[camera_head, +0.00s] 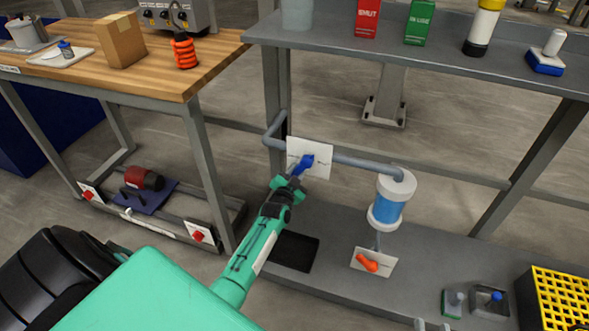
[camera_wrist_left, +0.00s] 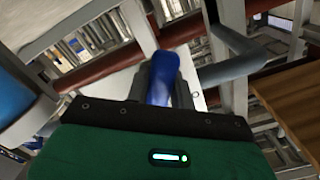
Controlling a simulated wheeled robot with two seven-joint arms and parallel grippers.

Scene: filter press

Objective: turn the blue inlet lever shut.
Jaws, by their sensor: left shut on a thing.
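The blue inlet lever (camera_head: 304,162) sits in front of a white plate (camera_head: 322,160) on the grey pipe, left of the filter housing. In the head view it slants from upper right to lower left. My left gripper (camera_head: 292,180) reaches it from below and is shut on it. In the left wrist view the blue lever (camera_wrist_left: 164,78) stands between the two dark fingers (camera_wrist_left: 163,88), with the white plate behind it. The fingers hide part of the lever.
The filter housing (camera_head: 389,204) with blue contents hangs right of the lever. An orange lever (camera_head: 368,261) on a white plate is below it. A wooden bench (camera_head: 165,75) stands at left.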

